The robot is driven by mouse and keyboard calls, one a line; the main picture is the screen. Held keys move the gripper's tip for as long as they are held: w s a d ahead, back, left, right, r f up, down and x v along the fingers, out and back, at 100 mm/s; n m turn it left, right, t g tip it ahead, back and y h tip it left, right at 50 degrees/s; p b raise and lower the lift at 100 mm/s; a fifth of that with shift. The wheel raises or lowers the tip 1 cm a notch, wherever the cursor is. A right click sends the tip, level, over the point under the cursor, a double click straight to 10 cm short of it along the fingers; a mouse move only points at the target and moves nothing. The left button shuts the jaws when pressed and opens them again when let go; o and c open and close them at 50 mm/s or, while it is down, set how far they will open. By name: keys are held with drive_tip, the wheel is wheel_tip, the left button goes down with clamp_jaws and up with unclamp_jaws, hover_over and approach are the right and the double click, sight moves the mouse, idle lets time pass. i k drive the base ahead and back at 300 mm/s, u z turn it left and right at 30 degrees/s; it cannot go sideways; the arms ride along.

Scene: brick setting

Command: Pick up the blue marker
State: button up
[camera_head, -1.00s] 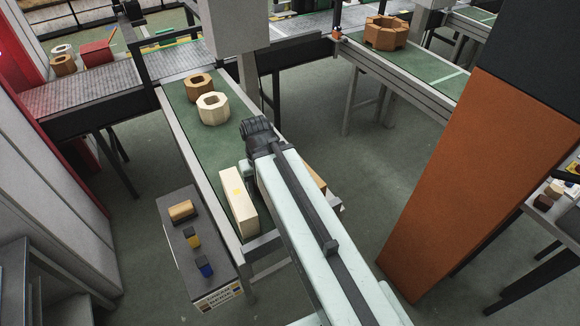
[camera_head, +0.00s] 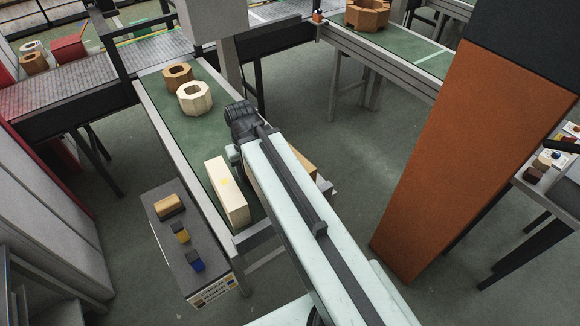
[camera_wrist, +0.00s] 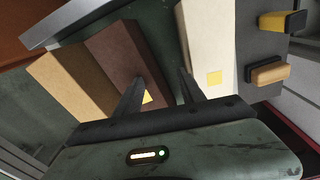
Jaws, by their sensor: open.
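A small blue block with a dark side (camera_head: 195,262), which may be the blue marker, sits at the near end of a dark grey stand in the head view. It does not show in the wrist view. My gripper (camera_wrist: 160,82) is open and empty in the wrist view, its two dark fingers apart above the green conveyor. A brown box (camera_wrist: 125,60) lies by the left finger and a cream box (camera_wrist: 208,45) by the right one. In the head view my arm reaches over the conveyor, right of the stand, and hides the fingers.
The stand (camera_head: 160,240) also holds a yellow-and-black block (camera_head: 181,233) and a wooden block (camera_head: 170,206). A tan box (camera_wrist: 70,85) lies left of the brown one. Octagonal rings, cream (camera_head: 194,98) and brown (camera_head: 177,75), sit farther along the conveyor. An orange pillar (camera_head: 470,160) stands right.

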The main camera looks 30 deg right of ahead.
sight(193, 259)
drive_tip(key=u, duration=0.15)
drive_tip(key=k, duration=1.6)
drive_tip(key=z, duration=0.35)
drive_tip(key=i, duration=1.05)
